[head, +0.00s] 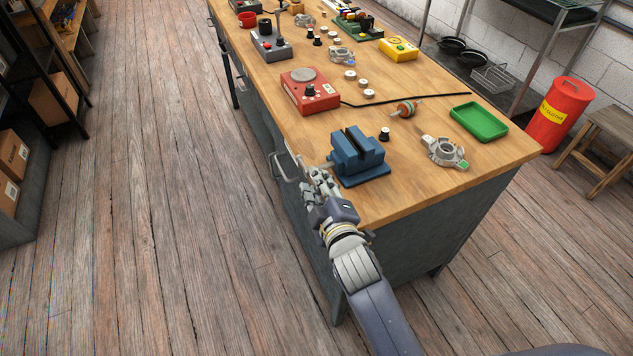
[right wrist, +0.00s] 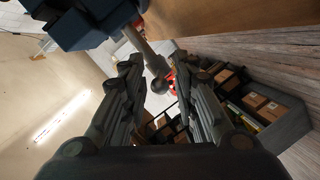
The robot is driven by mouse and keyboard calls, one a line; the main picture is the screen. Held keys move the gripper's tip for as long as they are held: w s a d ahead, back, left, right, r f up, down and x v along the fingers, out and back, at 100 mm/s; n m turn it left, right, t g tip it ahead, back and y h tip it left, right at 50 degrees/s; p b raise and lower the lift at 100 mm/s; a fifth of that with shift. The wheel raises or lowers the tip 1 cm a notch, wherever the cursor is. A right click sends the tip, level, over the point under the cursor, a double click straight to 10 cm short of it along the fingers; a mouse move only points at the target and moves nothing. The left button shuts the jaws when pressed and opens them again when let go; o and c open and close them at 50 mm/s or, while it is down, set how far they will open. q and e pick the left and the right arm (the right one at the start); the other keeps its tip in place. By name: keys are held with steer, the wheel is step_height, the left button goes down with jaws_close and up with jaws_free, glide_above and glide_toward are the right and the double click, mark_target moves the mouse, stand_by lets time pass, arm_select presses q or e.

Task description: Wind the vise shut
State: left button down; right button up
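The blue vise (head: 358,153) stands at the near left corner of the workbench, with its dark jaws facing up and a gap between them. Its grey screw and handle point out past the bench's left edge, mostly hidden by my gripper in the head view. In the right wrist view, the vise (right wrist: 88,22) is at the top left, and its handle (right wrist: 148,50) reaches down to between the fingertips. My right gripper (head: 317,178) is at the handle, with its fingers (right wrist: 155,68) apart on both sides of the handle's end. I cannot tell whether they touch it. My left gripper is out of view.
The wooden workbench (head: 420,190) has a metal side handle (head: 281,168) near my right gripper. A black knob (head: 384,134), a metal housing (head: 445,152), a green tray (head: 480,119) and a red meter (head: 310,92) lie around the vise. Floor is clear on the left.

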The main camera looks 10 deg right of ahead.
steer(key=shift+w+f, duration=0.1)
steer(key=shift+w, duration=0.2)
jaws_close()
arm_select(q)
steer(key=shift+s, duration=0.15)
arm_select(e)
steer(key=f+t+b, duration=0.1)
steer(key=t+b, duration=0.1)
steer(key=b, duration=0.4)
steer(key=shift+f, duration=0.15)
arm_select(q)
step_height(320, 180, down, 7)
steer(key=b, duration=0.1)
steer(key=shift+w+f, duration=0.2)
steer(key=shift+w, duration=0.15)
arm_select(e)
steer(key=shift+t+y, duration=0.4)
steer(key=shift+y, duration=0.1)
steer(key=shift+r, duration=0.2)
